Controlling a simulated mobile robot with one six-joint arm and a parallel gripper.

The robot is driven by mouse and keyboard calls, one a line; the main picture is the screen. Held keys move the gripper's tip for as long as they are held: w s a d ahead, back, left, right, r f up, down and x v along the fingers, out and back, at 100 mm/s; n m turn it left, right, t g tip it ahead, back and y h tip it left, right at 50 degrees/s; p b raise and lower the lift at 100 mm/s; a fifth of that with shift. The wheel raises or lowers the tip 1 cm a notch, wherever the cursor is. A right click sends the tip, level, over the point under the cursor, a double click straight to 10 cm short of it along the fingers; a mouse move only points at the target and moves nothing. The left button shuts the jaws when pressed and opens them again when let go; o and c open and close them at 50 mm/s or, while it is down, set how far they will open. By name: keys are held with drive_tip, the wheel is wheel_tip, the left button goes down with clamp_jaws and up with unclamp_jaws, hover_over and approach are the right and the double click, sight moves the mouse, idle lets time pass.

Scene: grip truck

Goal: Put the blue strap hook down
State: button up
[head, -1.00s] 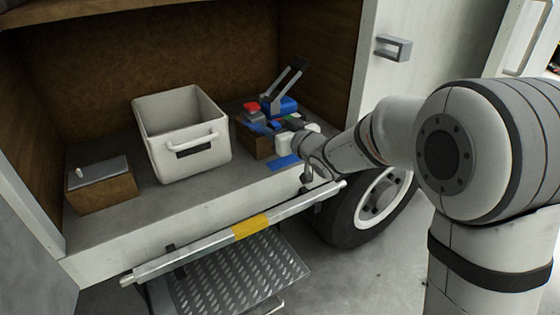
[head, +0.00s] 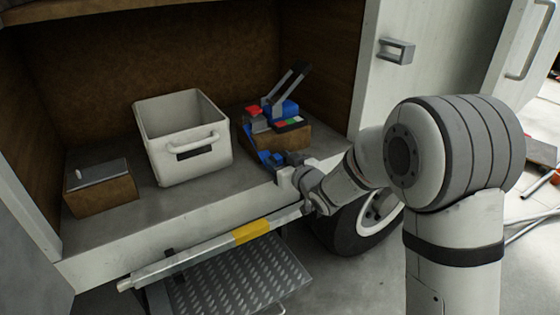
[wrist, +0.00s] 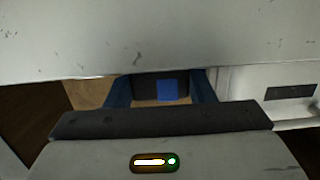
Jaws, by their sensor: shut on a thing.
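My gripper (head: 270,157) is low over the compartment floor at the front of the wooden box, its blue fingers leaning in from the right. In the wrist view the blue fingers of my gripper (wrist: 161,90) stand apart with a dark piece and a small blue square between them. The gripper is shut on the blue strap hook, which I cannot separate clearly from the blue fingers in the head view. I cannot tell whether the hook touches the floor.
The wooden box (head: 295,141) behind holds a blue ratchet (head: 283,108) with grey levers and red, green and blue pieces. A white crate (head: 184,165) stands left, and a lidded wooden box (head: 103,194) farther left. Bare grey floor (head: 150,205) lies between them and the front edge.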

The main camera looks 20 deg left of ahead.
drive_tip(key=shift+f, duration=0.25)
drive_tip(key=o, duration=1)
drive_tip(key=shift+r, duration=0.1)
drive_tip(key=shift+o, duration=0.2)
drive_tip(key=shift+s+d+p, duration=0.1)
drive_tip(key=shift+d+p, duration=0.1)
drive_tip(key=shift+p, duration=0.15)
drive_tip(key=v, duration=0.7)
drive_tip(key=shift+d, duration=0.3)
